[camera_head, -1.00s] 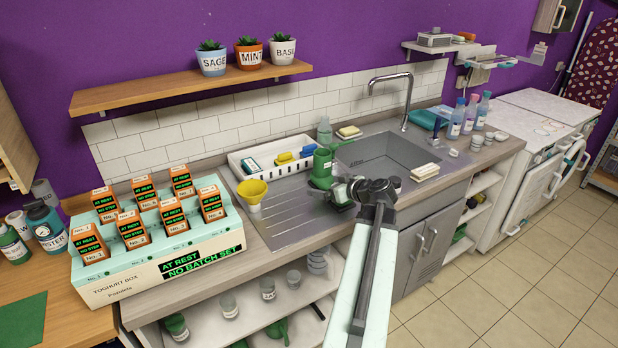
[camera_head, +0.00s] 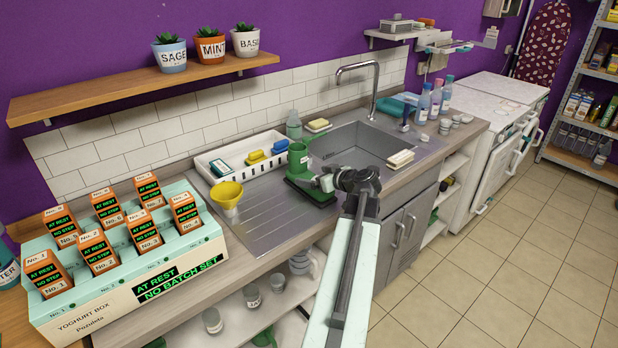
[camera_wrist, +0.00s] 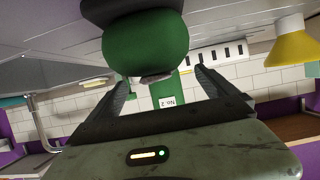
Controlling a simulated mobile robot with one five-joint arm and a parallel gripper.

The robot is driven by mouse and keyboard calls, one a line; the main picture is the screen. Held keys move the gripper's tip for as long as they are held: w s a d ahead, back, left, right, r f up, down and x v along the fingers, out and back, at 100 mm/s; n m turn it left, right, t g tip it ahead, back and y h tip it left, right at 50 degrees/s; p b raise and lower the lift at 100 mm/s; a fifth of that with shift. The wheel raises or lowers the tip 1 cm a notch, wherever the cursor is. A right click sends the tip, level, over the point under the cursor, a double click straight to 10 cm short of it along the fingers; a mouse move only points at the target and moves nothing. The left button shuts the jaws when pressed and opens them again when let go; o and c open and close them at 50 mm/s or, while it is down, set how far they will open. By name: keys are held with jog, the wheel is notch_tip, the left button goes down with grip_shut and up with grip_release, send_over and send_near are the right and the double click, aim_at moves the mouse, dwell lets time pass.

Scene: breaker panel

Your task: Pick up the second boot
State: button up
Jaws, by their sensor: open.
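A green boot (camera_head: 298,158) with a dark sole stands on a dark mat (camera_head: 318,197) on the draining board, left of the sink. In the wrist view, which is upside down, the boot's rounded green toe (camera_wrist: 145,45) fills the upper middle, close in front. A white "No. 2" label (camera_wrist: 168,102) shows on the green behind it. My gripper (camera_wrist: 162,78) is open, with one jaw to each side of the boot. In the head view my gripper (camera_head: 330,182) is at the boot's toe end and partly hidden by my arm. Whether the jaws touch the boot cannot be told.
A yellow funnel (camera_head: 228,194) stands left of the boot. The sink (camera_head: 355,145) and a sponge (camera_head: 401,157) are to the right. The yoghurt box (camera_head: 185,262) fills the counter's left. Floor at right is clear.

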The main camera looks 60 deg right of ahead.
aim_at(303, 150)
jog(key=b+x, duration=0.2)
jog(key=x, duration=0.3)
jog(key=shift+f, duration=0.15)
grip_shut()
notch_tip(303, 150, up, 10)
jog(key=p, duration=1)
jog(key=shift+p, duration=0.3)
